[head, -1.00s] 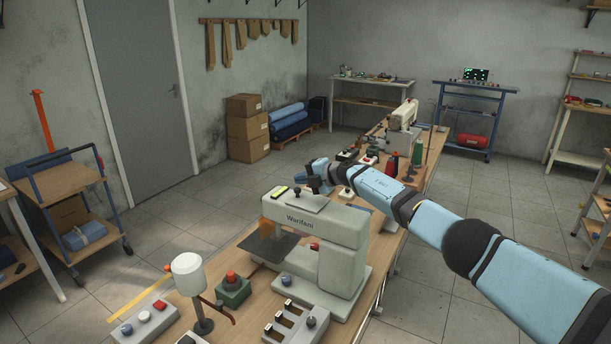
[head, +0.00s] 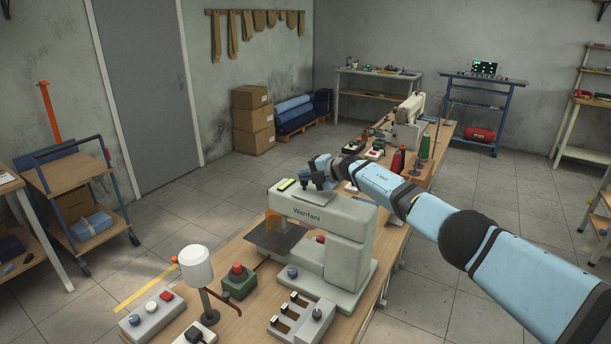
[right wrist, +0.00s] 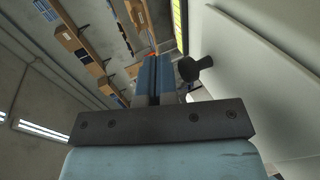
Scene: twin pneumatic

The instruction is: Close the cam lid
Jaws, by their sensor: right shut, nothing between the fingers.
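The pale sewing machine (head: 345,235) marked "Warifani" stands on the near bench. A flat grey lid (head: 319,197) lies on top of its arm; I cannot tell whether it is fully down. In the right wrist view a dark knob (right wrist: 194,68) stands out from the pale surface of the machine (right wrist: 255,60). My right gripper (head: 308,178) is at the machine's top, close by the knob. Its blue-grey fingers (right wrist: 155,78) are shut and empty, left of the knob with a small gap in the wrist view. My left gripper is not in view.
A white lamp head (head: 196,266), a green box with a red button (head: 239,281) and control boxes (head: 302,318) crowd the bench in front of the machine. Thread cones (head: 398,161) and a second machine (head: 410,120) stand farther along. A cart (head: 75,180) stands at left.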

